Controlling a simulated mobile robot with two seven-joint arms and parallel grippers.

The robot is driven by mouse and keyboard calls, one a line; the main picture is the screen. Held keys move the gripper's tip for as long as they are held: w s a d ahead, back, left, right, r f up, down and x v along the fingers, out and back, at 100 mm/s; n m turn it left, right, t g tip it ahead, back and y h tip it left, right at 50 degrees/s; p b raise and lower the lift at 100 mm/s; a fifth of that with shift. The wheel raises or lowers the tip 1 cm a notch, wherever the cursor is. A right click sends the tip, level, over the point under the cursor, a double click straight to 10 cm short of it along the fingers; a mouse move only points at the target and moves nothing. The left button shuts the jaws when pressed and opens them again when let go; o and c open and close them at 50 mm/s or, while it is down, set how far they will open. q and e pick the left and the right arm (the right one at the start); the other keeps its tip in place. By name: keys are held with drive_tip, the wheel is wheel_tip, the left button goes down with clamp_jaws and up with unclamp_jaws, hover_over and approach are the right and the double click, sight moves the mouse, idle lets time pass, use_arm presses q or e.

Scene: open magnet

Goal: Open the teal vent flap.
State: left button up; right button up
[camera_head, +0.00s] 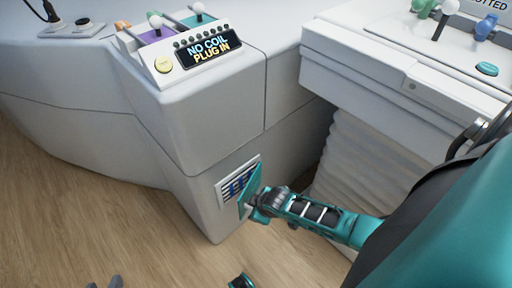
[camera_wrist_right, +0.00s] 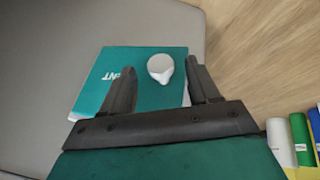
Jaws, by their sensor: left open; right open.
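The teal vent flap (camera_head: 249,188) is on the lower side of the white console. It stands out at an angle from the pale vent frame (camera_head: 222,196), and the slats (camera_head: 235,184) with blue parts show beside it. In the right wrist view the flap (camera_wrist_right: 103,78) has white lettering, partly hidden. A white knob (camera_wrist_right: 160,68) on it lies between the spread fingers of my right gripper (camera_wrist_right: 163,88); I cannot tell whether they touch it. In the head view the right fingers are mostly hidden near the flap. My left gripper's open fingertips (camera_head: 105,283) show at the bottom edge, far from the flap.
A white table (camera_head: 400,85) over a pleated bellows (camera_head: 355,155) stands right of the vent, close to my right arm. The wooden floor (camera_head: 80,225) is clear at the left.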

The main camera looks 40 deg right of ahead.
drive_tip(key=shift+b+x, duration=0.35)
drive_tip(key=shift+x, duration=0.6)
clamp_jaws()
